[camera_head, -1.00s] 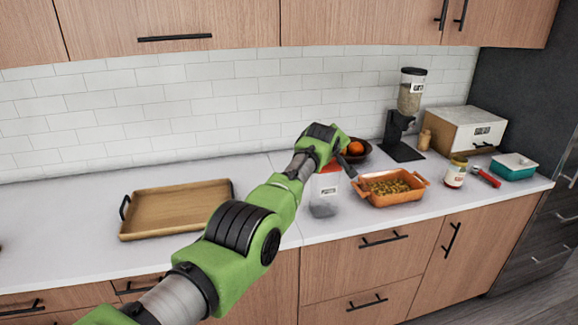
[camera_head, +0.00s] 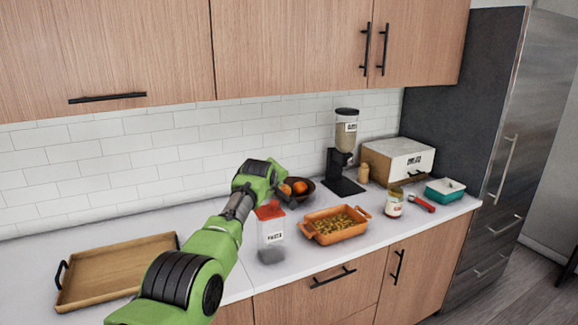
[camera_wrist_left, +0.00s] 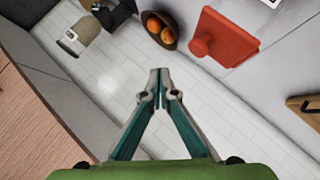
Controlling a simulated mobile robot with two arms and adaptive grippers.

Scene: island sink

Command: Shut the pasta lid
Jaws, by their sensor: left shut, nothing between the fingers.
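The pasta container (camera_head: 271,240) is a clear box with a white "PASTA" label, upright on the white counter. Its red lid (camera_head: 270,210) is at the top of the box. In the left wrist view the red lid (camera_wrist_left: 230,38) shows with a raised knob; I cannot tell whether it is fully seated. My left gripper (camera_head: 287,200) is just above and behind the lid, a little to its right. In the left wrist view its fingers (camera_wrist_left: 160,90) meet at the tips, empty and apart from the lid. My right gripper is not in view.
An orange baking dish (camera_head: 336,232) with food stands right of the container. A dark bowl of oranges (camera_head: 302,188) is behind it, near a dispenser (camera_head: 345,150).

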